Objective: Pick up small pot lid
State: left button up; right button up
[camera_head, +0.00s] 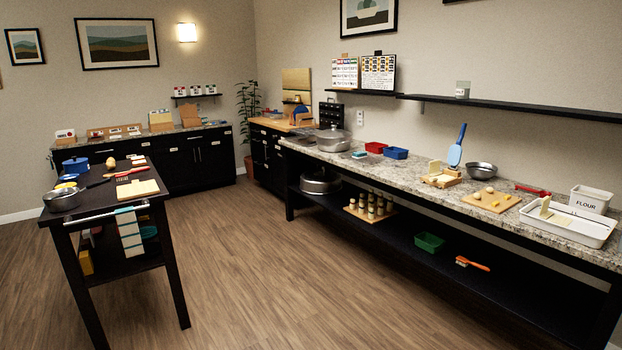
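A small blue pot (76,166) stands on the dark cart at the left, with what looks like a blue lid on top. An open-looking metal saucepan (62,200) stands at the cart's near left corner. A large metal pot (333,142) with a lid stands at the far end of the granite counter. A wide metal pot (320,183) sits on the shelf below it. I cannot tell which lid is the small pot lid. Neither of my grippers shows in this view.
The dark cart (150,203) also holds a cutting board (137,189) and several small items. The long granite counter (405,172) runs along the right wall, with trays, bowls and boards on it. The wooden floor (260,270) between cart and counter is clear.

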aim_at(333, 133)
jog(key=i, duration=1.8)
jog(key=l+z, duration=0.05)
jog(key=l, duration=0.05)
